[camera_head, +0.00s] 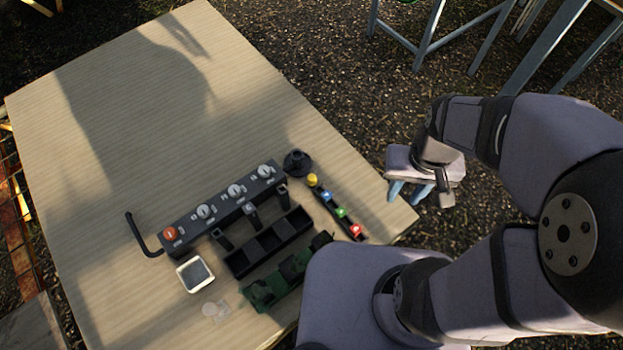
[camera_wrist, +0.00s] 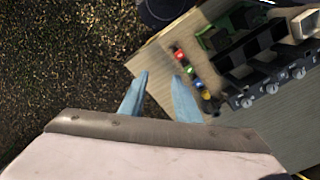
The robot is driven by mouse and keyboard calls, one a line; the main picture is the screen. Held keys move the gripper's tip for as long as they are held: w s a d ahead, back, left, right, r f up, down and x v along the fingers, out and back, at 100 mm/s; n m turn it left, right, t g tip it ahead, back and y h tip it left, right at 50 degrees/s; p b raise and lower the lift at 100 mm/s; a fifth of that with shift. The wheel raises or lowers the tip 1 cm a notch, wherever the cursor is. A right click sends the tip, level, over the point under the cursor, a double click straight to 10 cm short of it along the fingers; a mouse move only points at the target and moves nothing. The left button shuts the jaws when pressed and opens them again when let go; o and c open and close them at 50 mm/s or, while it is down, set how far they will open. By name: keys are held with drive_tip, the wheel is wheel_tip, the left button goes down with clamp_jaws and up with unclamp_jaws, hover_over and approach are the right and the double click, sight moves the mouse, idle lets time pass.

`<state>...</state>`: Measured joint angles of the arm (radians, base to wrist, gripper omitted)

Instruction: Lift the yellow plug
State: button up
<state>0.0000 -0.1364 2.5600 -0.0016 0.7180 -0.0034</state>
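The yellow plug (camera_head: 312,180) sits at the far end of a narrow dark strip (camera_head: 335,208) on the table, in line with a blue, a green and a red plug. It also shows in the wrist view (camera_wrist: 207,96), just right of my right finger. My gripper (camera_head: 410,190) is past the table's right edge in the head view, apart from the plug, with its light blue fingers pointing down. In the wrist view my gripper (camera_wrist: 160,85) has its two fingers spread with nothing between them but the table edge and ground beyond.
A long dark block with several round knobs (camera_head: 222,208) stands left of the strip. A black tray (camera_head: 268,243), a green holder (camera_head: 285,272) and a round black stand (camera_head: 297,162) are close by. A white-framed square (camera_head: 195,274) lies at left. The table's (camera_head: 120,120) far half is clear.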

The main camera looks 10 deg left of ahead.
sight(313, 175)
drive_tip(key=s+a+f+n+g+b, duration=0.3)
drive_tip(key=s+a+f, duration=0.15)
drive_tip(key=f, duration=0.45)
drive_tip(key=shift+t+h, duration=0.3)
drive_tip(key=shift+h, duration=0.4)
drive_tip(key=w+a+f, duration=0.3)
drive_tip(key=f, duration=0.1)
drive_tip(key=w+a+f+b, duration=0.1)
drive_tip(key=w+a+f, duration=0.3)
drive_tip(key=w+a+f+b, duration=0.1)
drive_tip(key=w+a+f, duration=0.3)
drive_tip(key=shift+a+f, duration=0.25)
drive_tip(key=shift+f, duration=0.05)
drive_tip(key=w+a+m, duration=0.1)
drive_tip(key=w, duration=0.1)
drive_tip(key=w+a+r+m+t, duration=0.1)
drive_tip(key=w+m, duration=0.1)
drive_tip(key=w, duration=0.1)
drive_tip(key=w+a+r+m+t+y, duration=0.1)
drive_tip(key=w+a, duration=0.1)
drive_tip(key=shift+w+a+m, duration=0.1)
drive_tip(key=shift+w+m, duration=0.2)
drive_tip(key=shift+w, duration=0.1)
drive_tip(key=shift+w+a+m, duration=0.2)
drive_tip(key=shift+w+m, duration=0.1)
drive_tip(key=shift+m, duration=0.3)
drive_tip(key=m, duration=0.3)
drive_tip(key=shift+w, duration=0.15)
drive_tip(key=shift+f, duration=0.1)
